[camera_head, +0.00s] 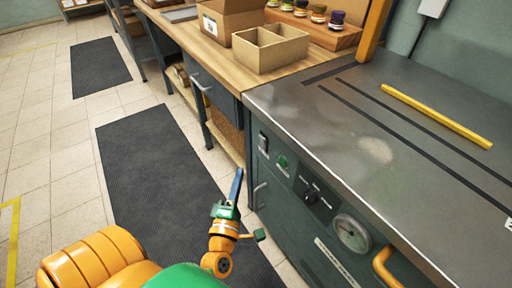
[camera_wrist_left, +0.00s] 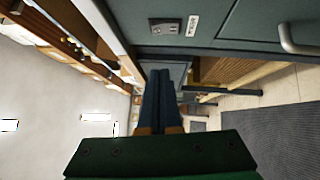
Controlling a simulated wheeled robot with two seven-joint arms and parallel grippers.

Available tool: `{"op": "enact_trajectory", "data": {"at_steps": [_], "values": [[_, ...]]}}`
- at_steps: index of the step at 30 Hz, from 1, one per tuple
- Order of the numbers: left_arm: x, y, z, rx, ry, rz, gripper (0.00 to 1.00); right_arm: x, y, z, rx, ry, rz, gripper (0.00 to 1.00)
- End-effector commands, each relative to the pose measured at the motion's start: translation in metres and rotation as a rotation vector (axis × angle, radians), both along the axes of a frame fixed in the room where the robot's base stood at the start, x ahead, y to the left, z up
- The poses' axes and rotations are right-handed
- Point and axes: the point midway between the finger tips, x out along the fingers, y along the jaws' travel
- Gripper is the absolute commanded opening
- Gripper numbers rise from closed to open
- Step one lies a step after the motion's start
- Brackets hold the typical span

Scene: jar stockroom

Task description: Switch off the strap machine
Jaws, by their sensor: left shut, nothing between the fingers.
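The strap machine (camera_head: 420,110) is a dark green cabinet with a grey metal top at the right of the head view. My right gripper is out of view.
An orange handle (camera_head: 385,268) sticks out of the front. A wooden bench (camera_head: 215,55) with an open cardboard box (camera_head: 270,48) adjoins the machine. A dark mat (camera_head: 160,180) lies on the clear tiled floor.

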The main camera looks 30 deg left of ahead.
Motion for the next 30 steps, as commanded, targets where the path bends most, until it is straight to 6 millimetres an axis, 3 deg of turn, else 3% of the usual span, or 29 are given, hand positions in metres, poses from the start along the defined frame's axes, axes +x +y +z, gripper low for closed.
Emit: {"op": "enact_trajectory", "data": {"at_steps": [10, 15, 21, 30], "values": [[0.071, 0.029, 0.009, 0.002, -0.002, -0.001, 0.00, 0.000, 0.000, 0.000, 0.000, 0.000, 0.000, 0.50], [0.095, 0.018, 0.012, -0.001, -0.003, -0.001, 0.00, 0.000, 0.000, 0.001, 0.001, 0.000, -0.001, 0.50], [0.105, 0.013, 0.013, 0.001, 0.000, -0.001, 0.00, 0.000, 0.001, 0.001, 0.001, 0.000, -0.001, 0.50], [0.106, 0.013, 0.015, 0.003, 0.004, -0.001, 0.00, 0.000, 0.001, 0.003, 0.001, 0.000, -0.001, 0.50]]}}
